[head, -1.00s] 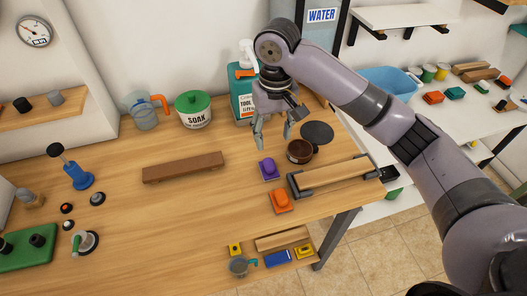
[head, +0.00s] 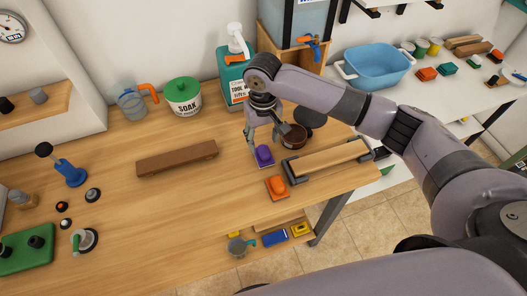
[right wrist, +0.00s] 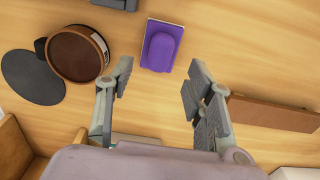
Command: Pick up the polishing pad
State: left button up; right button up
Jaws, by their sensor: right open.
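A purple pad (head: 264,156) with a raised rounded grip lies flat on the wooden workbench, near its right part. In the right wrist view the purple pad (right wrist: 162,48) lies ahead of the fingertips, roughly between their lines. An orange pad (head: 277,186) of similar shape lies in front of it in the head view. My right gripper (head: 263,138) is open and empty, just above and behind the purple pad; its two spread fingers show in the right wrist view (right wrist: 158,88). My left gripper is not in view.
A brown round tin (head: 293,137) and a dark disc (head: 310,117) lie close to the right gripper. A wooden block in a dark holder (head: 327,160) sits to the right. A brown bar (head: 177,158) lies to the left. The bench's front middle is clear.

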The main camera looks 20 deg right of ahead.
aim_at(264, 150)
jog(key=f, duration=0.1)
jog(key=f+p, duration=0.1)
jog(key=f, duration=0.2)
jog(key=shift+s+p, duration=0.25)
jog(key=shift+p, duration=0.1)
jog(key=shift+f, duration=0.65)
jog(key=shift+c, duration=0.5)
grip_shut()
